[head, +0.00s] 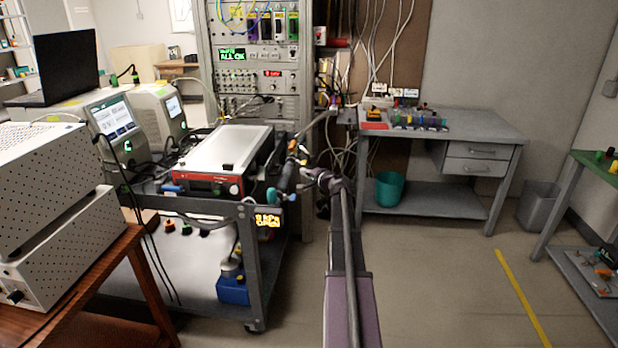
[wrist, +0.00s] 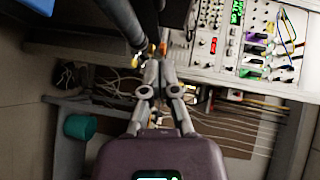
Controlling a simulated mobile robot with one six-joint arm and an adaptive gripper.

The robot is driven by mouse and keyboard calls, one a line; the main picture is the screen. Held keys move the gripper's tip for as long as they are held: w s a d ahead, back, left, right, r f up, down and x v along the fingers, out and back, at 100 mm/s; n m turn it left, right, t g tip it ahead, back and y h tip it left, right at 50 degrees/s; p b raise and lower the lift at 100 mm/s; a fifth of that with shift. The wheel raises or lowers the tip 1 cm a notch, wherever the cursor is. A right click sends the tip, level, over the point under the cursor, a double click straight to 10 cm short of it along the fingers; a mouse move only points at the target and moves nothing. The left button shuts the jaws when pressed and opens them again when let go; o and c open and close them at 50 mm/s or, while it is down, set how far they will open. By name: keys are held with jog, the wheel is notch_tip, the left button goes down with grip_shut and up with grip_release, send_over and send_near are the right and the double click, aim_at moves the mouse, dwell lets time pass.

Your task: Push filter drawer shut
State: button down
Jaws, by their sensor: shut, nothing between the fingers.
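I cannot single out the filter drawer in either view. A flat instrument (head: 222,148) with a pale top and a red-and-black front lies on the grey cart. Small dark and blue parts show along its front, but I cannot tell whether any is a drawer or how far out it stands. My gripper (wrist: 158,68) is shut and empty in the wrist view, its fingertips close together. In the head view the end of my arm is by the cart's right front corner, right of the instrument; its fingers are too small to make out.
The grey cart (head: 247,240) has a blue object (head: 233,290) on its lower shelf. An equipment rack (head: 258,92) stands behind it. A grey bench (head: 470,125) with a green bin (head: 390,189) is at right. White boxes (head: 55,170) crowd the left.

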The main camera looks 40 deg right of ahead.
aim_at(270, 168)
jog(key=w+a+f+b, duration=0.1)
jog(key=w+a, duration=0.1)
jog(key=w, duration=0.5)
jog(key=shift+w+a+f, duration=0.15)
jog(key=shift+w+f, duration=0.15)
jog(key=shift+w, duration=0.1)
jog(key=w+a, duration=0.3)
jog(key=w, duration=0.1)
jog(key=shift+a, duration=0.2)
jog(key=shift+w+a, duration=0.2)
jog(key=shift+a, duration=0.1)
jog(key=shift+w+r, duration=0.1)
